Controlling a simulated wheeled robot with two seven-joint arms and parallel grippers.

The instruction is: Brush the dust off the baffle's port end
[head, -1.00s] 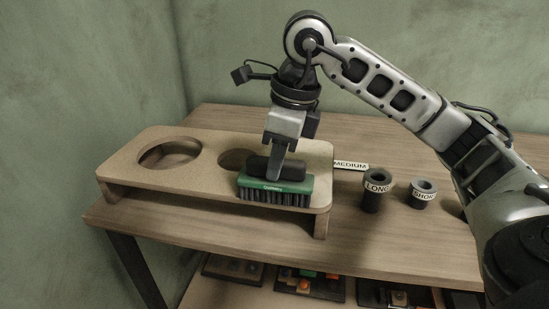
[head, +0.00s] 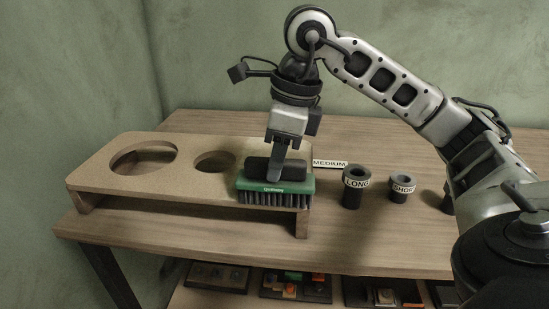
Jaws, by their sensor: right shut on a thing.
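The baffle (head: 100,176) is a tan board on short legs near the table's left end, with a large round hole at left and a smaller one at right. A green brush (head: 275,186) with dark bristles and a black grip is at the board's right end. My right gripper (head: 276,172) is shut on the brush's black grip from above. The bristles face down at the board's front right corner; I cannot tell whether they touch it. The brush hides part of the right end. No dust can be made out. My left gripper is not in view.
Right of the board are a tag reading MEDIUM (head: 329,163), a dark tube marked LONG (head: 353,190) and one marked SHORT (head: 401,189). A lower shelf holds trays (head: 296,286) of small parts. The wooden table (head: 370,240) is clear in front of the tubes.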

